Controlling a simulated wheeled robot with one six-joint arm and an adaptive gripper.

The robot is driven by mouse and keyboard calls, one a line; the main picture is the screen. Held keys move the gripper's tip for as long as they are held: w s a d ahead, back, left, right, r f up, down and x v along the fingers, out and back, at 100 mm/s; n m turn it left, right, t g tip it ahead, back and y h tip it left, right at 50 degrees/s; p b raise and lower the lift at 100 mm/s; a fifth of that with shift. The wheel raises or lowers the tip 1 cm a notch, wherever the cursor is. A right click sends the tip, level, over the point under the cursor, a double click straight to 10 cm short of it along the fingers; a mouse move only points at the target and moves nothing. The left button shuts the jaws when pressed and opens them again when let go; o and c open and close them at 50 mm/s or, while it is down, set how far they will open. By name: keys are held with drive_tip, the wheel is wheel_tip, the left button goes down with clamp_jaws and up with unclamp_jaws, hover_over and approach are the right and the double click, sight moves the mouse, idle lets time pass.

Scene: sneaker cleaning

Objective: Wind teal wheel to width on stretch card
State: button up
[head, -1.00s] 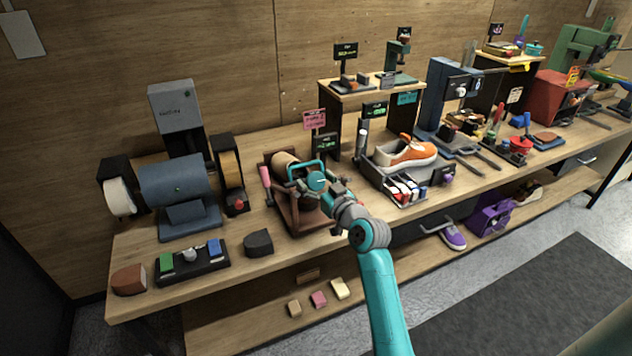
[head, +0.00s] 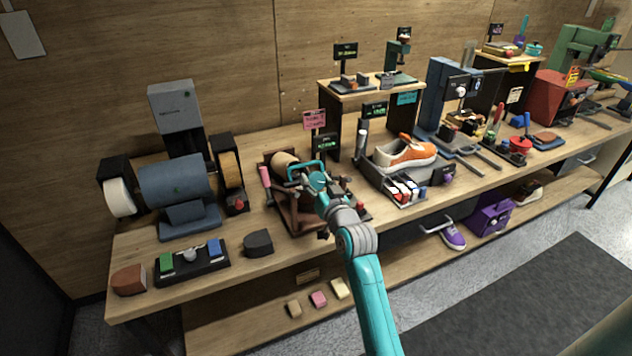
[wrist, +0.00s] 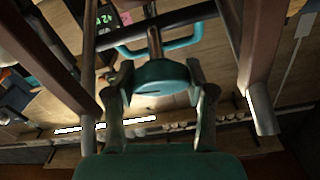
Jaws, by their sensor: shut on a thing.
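The teal wheel (head: 317,181) is on the front of the brown stretching stand (head: 299,215), below a teal bar handle. In the wrist view the teal wheel (wrist: 160,76) sits on a metal screw shaft, with a dark slot mark on its face. My gripper (head: 323,192) is shut on the wheel, and in the wrist view its fingers (wrist: 160,95) press on the wheel's left and right sides. A pink card (head: 313,119) and a dark card with green text (head: 325,142) stand behind the stand.
A blue grinder (head: 178,185) stands to the left and a dark block (head: 258,243) lies in front of it. A grey tray with an orange sneaker (head: 405,153) is close on the right. In the wrist view, brown rails of the stand flank my gripper.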

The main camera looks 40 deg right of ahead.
drive_tip(key=shift+m+g+h, duration=0.3)
drive_tip(key=shift+m+h, duration=0.2)
drive_tip(key=shift+m, duration=0.4)
drive_tip(key=o, duration=1.2)
drive_tip(key=v, duration=1.2)
drive_tip(key=shift+a, duration=0.1)
drive_tip(key=shift+f, duration=0.1)
